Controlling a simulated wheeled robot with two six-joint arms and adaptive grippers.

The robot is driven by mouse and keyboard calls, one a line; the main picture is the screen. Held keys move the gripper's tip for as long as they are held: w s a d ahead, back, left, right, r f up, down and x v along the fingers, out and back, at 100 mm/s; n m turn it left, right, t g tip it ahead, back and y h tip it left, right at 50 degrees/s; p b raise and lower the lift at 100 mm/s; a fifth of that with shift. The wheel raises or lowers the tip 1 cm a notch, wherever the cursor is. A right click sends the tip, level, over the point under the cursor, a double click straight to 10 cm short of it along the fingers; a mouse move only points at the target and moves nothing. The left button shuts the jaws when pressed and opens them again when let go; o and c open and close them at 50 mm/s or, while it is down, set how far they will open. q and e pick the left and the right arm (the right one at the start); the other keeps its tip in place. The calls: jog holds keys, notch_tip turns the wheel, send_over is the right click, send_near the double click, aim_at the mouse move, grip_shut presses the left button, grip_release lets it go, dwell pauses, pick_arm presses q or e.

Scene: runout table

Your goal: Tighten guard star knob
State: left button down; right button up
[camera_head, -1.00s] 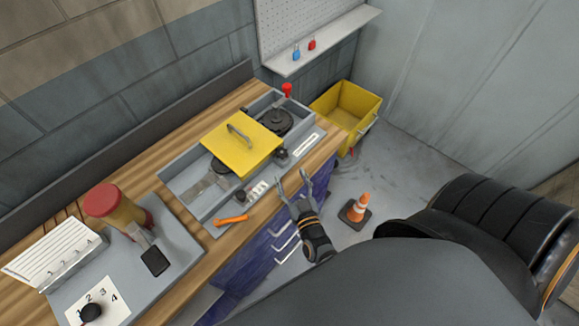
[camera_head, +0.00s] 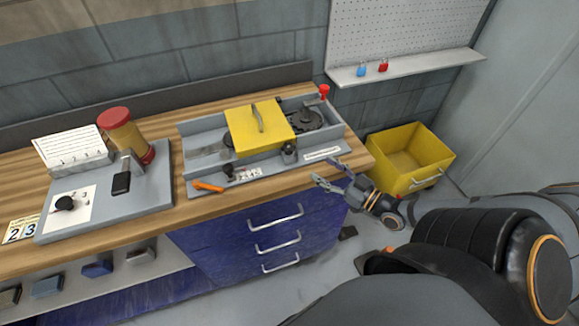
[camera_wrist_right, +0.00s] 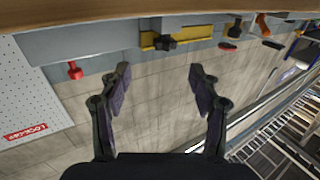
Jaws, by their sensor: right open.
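The yellow guard (camera_head: 248,132) with its handle sits over the grey fixture (camera_head: 190,150) on the wooden bench. A small dark star knob (camera_head: 289,151) is at the guard's front right corner. It also shows in the right wrist view (camera_wrist_right: 165,42), dark and lobed, against the yellow guard edge (camera_wrist_right: 195,38). My right gripper (camera_head: 322,173) is open and empty, at the bench's front edge, in front and to the right of the knob and apart from it. In the wrist view the open fingers (camera_wrist_right: 160,74) point toward the knob. My left gripper is not in view.
A red knob (camera_head: 324,91) stands at the fixture's far right corner. An orange-handled tool (camera_head: 208,186) lies at its front left. A red-and-yellow cylinder (camera_head: 126,135) stands on the left plate. A yellow bin (camera_head: 410,160) is right of the bench. Blue drawers (camera_head: 230,240) are below.

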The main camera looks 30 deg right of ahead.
aim_at(294, 153)
jog(key=b+x, duration=0.2)
jog(key=x, duration=0.1)
jog(key=b+x, duration=0.2)
jog(key=x, duration=0.1)
jog(key=b+x, duration=0.3)
jog(key=x, duration=0.1)
jog(key=shift+a+f, duration=0.25)
jog(key=shift+a, duration=0.1)
jog(key=shift+w+a+r, duration=0.15)
jog(key=shift+w, duration=0.2)
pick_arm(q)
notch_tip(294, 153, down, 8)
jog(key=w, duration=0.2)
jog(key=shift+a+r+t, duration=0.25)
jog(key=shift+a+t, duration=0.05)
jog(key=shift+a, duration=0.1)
pick_arm(e)
jog(key=shift+r, duration=0.1)
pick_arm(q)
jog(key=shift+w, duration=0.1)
pick_arm(e)
jog(key=shift+c, duration=0.3)
